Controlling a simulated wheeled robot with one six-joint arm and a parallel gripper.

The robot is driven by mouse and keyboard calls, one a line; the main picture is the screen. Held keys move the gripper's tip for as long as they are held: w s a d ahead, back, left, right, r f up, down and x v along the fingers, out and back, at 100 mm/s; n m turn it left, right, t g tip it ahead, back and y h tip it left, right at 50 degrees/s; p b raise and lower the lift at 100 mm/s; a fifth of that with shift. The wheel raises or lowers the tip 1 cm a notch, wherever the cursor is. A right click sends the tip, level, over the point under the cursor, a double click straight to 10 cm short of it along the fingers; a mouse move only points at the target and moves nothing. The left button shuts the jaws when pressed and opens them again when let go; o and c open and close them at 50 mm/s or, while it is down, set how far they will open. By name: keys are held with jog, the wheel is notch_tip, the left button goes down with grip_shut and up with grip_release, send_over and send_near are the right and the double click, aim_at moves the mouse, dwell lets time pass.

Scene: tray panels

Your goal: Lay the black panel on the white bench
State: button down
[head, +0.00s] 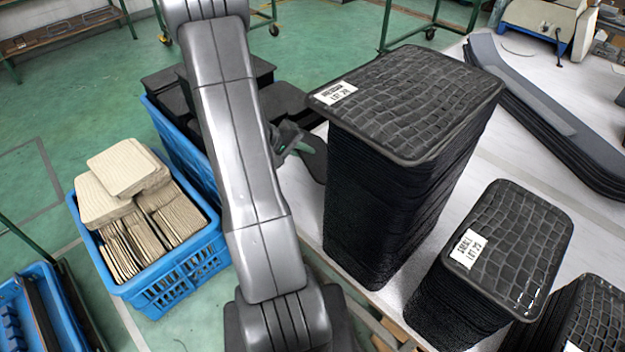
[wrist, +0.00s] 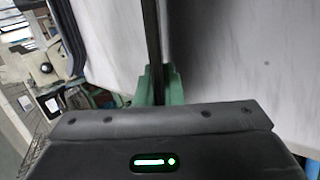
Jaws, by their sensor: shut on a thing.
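My gripper (wrist: 158,82) shows in the wrist view with its green fingertips shut on the black panel (wrist: 151,35), seen edge-on as a thin dark strip running up the picture. The white bench (wrist: 210,65) lies beyond it on both sides; I cannot tell whether the panel touches it. In the head view my gripper (head: 299,148) is partly hidden behind my arm, left of the tall black stack. A dark flat shape beside it appears to be the held panel. The white bench (head: 297,203) shows bare below it.
A tall stack of black textured panels (head: 410,100) and a shorter labelled stack (head: 510,240) stand on the bench. Long dark strips (head: 540,115) lie behind. A blue crate of beige panels (head: 195,262) is at left; another blue crate (head: 182,143) holds dark pieces.

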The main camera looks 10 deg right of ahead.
jog(key=shift+f, duration=0.15)
jog(key=c, duration=1.7)
grip_release()
jog(key=shift+p+v, duration=1.15)
jog(key=shift+v, duration=2.9)
jog(key=r+p, duration=0.1)
jog(key=r, duration=0.1)
jog(key=a+r+p, duration=0.1)
jog(key=r, duration=0.2)
jog(key=a+r+p, duration=0.1)
jog(key=r+p, duration=0.1)
jog(key=r, duration=0.1)
jog(key=shift+s+a, duration=0.1)
jog(key=shift+s, duration=0.15)
jog(key=shift+f, duration=0.2)
